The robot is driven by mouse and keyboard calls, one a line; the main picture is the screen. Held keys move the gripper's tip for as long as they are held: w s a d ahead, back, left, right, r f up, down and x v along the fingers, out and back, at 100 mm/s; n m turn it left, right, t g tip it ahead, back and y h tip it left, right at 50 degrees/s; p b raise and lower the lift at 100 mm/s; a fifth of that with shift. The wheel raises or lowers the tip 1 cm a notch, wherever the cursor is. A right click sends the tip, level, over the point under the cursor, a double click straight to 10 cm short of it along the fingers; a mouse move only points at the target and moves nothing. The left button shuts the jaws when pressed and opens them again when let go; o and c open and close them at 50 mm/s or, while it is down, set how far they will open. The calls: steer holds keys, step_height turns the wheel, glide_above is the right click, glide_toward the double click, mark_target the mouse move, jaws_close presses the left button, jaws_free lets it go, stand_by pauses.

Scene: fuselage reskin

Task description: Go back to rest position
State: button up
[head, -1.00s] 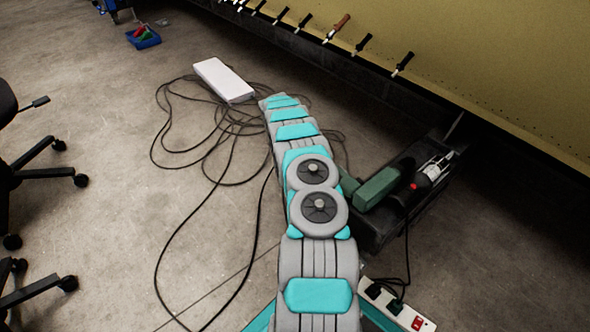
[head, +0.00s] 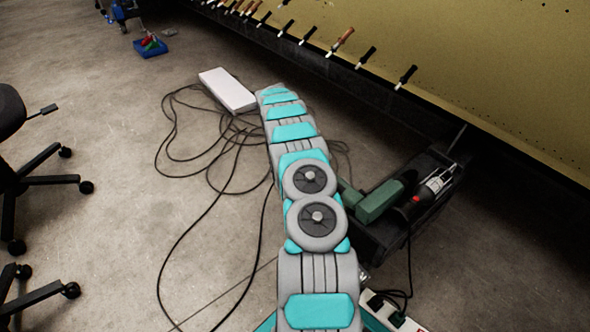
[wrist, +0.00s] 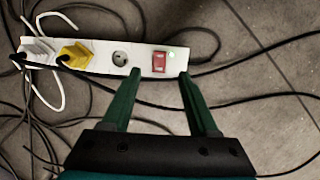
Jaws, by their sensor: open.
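My gripper (wrist: 160,76) shows in the wrist view, with two green fingers spread apart and nothing between them. It is open and hangs over a white power strip (wrist: 100,57). The strip has a red switch (wrist: 159,62) beside the right fingertip, a green light, one free socket, and a yellow plug (wrist: 75,53) and a white plug (wrist: 37,50) at its left. I cannot tell whether the fingertips touch the strip. In the head view my arm reaches forward across the middle; the gripper itself is hidden there.
A black tray with green and red tools (head: 381,201) stands right of my arm. A white box (head: 228,90) and loose cables (head: 208,178) lie on the floor. The yellow fuselage panel (head: 480,70) with clamps runs along the right. Office chairs (head: 40,165) stand left, with open floor between.

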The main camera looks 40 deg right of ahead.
stand_by(0.4)
steer(key=s+a+r+m+p, duration=0.2)
steer(key=s+a+r+p, duration=0.1)
steer(key=a+r, duration=1.1)
steer(key=s+a+r+m+p, duration=0.2)
steer(key=s+a+r, duration=0.2)
steer(key=a+r, duration=1)
steer(key=s+a+r+m+p, duration=0.1)
steer(key=s+a+r+p, duration=0.2)
steer(key=s+a+r, duration=1)
steer(key=s+a+r+p, duration=0.1)
steer(key=s+a, duration=0.1)
steer(key=s, duration=0.6)
steer(key=s+a+r+m+y+p, duration=0.1)
steer(key=s+a, duration=0.2)
steer(key=s, duration=0.6)
steer(key=shift+a+t+p, duration=0.3)
steer(key=shift+t, duration=0.1)
steer(key=shift+c, duration=0.3)
